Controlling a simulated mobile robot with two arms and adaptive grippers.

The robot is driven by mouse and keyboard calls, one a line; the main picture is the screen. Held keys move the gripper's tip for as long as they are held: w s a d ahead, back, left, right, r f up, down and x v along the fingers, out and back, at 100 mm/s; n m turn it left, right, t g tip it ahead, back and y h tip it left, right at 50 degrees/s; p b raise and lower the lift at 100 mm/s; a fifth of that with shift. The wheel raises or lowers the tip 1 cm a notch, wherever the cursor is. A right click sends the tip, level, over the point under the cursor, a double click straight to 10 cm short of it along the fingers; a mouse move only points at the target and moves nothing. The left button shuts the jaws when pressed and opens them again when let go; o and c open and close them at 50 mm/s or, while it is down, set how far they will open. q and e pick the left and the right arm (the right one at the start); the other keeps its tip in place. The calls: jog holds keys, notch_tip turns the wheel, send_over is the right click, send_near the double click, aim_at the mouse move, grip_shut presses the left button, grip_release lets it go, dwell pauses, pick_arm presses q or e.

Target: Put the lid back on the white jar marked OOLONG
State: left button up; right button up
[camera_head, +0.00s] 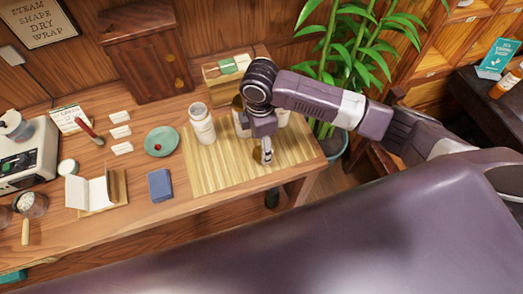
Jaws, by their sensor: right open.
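A white jar (203,128) stands upright on the slatted bamboo mat (205,172); its label is too small to read. At least one more pale jar stands behind my right arm and is mostly hidden, so I cannot tell which is marked OOLONG. My right gripper (267,158) points down over the right part of the mat, to the right of the white jar, and is open. A small brownish round thing (257,155) shows beside its fingers, perhaps a lid; I cannot tell whether they touch. My left gripper is out of view.
Left of the mat are a blue box (160,185), a green plate (161,142) with a small red thing, white cards and an open booklet (90,191). A wooden cabinet (145,60) stands behind. A plant (345,50) rises beyond the table's right end.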

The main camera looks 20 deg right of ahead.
jog(key=shift+s+d+f, duration=0.1)
jog(key=shift+d+f, duration=0.1)
jog(key=shift+f, duration=1.4)
jog(key=c, duration=0.8)
